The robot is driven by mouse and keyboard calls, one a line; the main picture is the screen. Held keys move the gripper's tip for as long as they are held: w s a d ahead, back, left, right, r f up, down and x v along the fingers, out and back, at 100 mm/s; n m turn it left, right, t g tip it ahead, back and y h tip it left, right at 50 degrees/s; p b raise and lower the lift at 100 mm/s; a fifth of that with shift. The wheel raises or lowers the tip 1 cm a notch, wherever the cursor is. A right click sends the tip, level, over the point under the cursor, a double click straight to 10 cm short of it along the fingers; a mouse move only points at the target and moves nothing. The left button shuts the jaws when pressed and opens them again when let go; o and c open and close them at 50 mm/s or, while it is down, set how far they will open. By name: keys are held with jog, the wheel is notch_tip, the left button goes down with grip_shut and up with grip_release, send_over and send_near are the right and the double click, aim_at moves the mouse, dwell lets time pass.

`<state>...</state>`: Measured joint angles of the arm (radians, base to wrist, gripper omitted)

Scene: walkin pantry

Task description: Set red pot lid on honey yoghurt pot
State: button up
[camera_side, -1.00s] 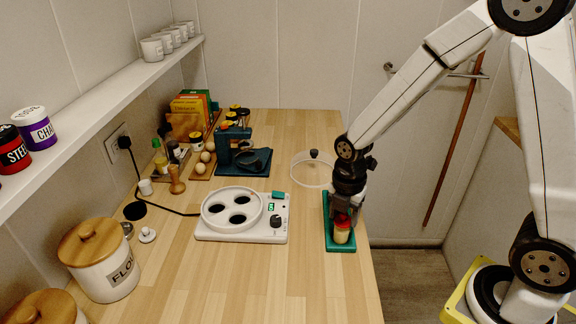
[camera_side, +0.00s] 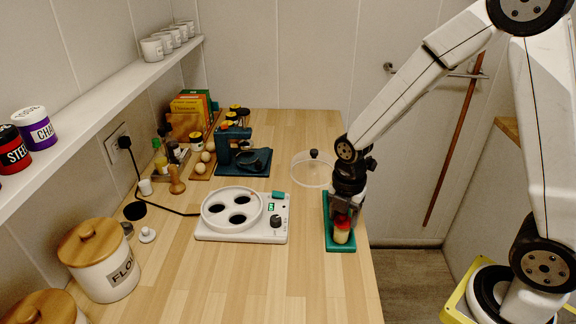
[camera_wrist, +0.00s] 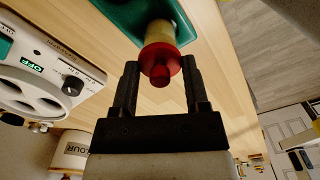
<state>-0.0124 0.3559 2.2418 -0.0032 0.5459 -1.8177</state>
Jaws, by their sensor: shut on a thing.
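The red pot lid (camera_wrist: 160,62) has a small knob that points toward the wrist camera. My gripper (camera_wrist: 158,75) is shut on the red lid, one finger on each side of it. The lid sits at the top of the yellowish honey yoghurt pot (camera_wrist: 158,32); whether it is fully seated I cannot tell. In the side view the pot (camera_side: 341,237) stands upright on a green tray (camera_side: 331,243) near the right edge of the counter, with the red lid (camera_side: 342,222) at its top just under my gripper (camera_side: 345,213).
A white yoghurt maker (camera_side: 240,232) with several wells and a dial stands left of the tray. Its clear cover (camera_side: 308,181) lies behind. The counter's front middle is clear.

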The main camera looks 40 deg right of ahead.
jog(key=shift+f, duration=0.35)
dwell(0.5)
jog(key=o, duration=1.3)
jog(key=shift+r, duration=0.15)
jog(key=shift+r, duration=3.35)
jog(key=m, duration=0.2)
jog(key=s+m, duration=0.1)
jog(key=m, duration=0.2)
jog(key=shift+s+f+m+t, duration=0.25)
jog(key=shift+f+m+t, duration=0.05)
jog(key=s+m, duration=0.1)
jog(key=m, duration=0.4)
jog(key=s+f+m+t, duration=0.1)
jog(key=m, duration=0.4)
jog(key=s+m+t, duration=0.1)
jog(key=s+m, duration=0.1)
jog(key=m, duration=0.3)
jog(key=shift+s+d+f, duration=0.1)
jog(key=shift+d+f, duration=0.1)
jog(key=shift+f, duration=0.05)
